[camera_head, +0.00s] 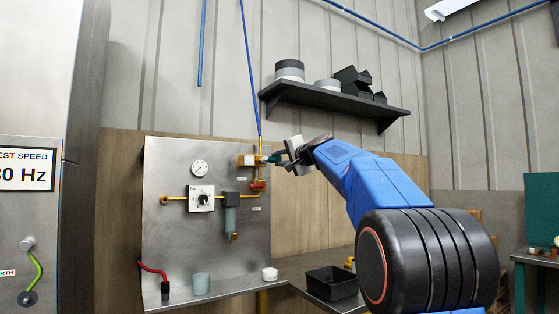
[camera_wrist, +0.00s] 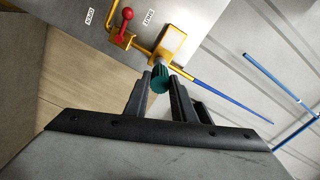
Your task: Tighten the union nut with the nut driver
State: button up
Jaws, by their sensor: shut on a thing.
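My gripper (camera_wrist: 160,82) is shut on a teal-handled tool, the nut driver (camera_wrist: 161,76), which also shows in the head view (camera_head: 273,159). The driver points from the fingers toward the brass fitting (camera_wrist: 169,44) on the metal panel. In the head view the fitting (camera_head: 246,160) sits at the panel's upper right, just left of the driver. The driver's far end is at or very close to the fitting; I cannot tell whether it is seated. The union nut itself cannot be made out clearly there.
A red valve handle (camera_wrist: 126,15) is close to the fitting, beside small labels. The steel panel (camera_head: 170,240) also carries a gauge (camera_head: 200,168), a dial box (camera_head: 201,199) and a grey filter (camera_head: 231,215). A black bin (camera_head: 331,284) and cups stand below. A shelf (camera_head: 335,99) hangs above.

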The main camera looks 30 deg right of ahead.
jog(key=shift+w, duration=1.25)
dwell(0.3)
jog(key=m, duration=0.8)
jog(key=shift+m, duration=0.4)
jog(key=m, duration=0.7)
jog(key=shift+m, duration=0.4)
jog(key=m, duration=0.2)
jog(key=shift+m, duration=2.4)
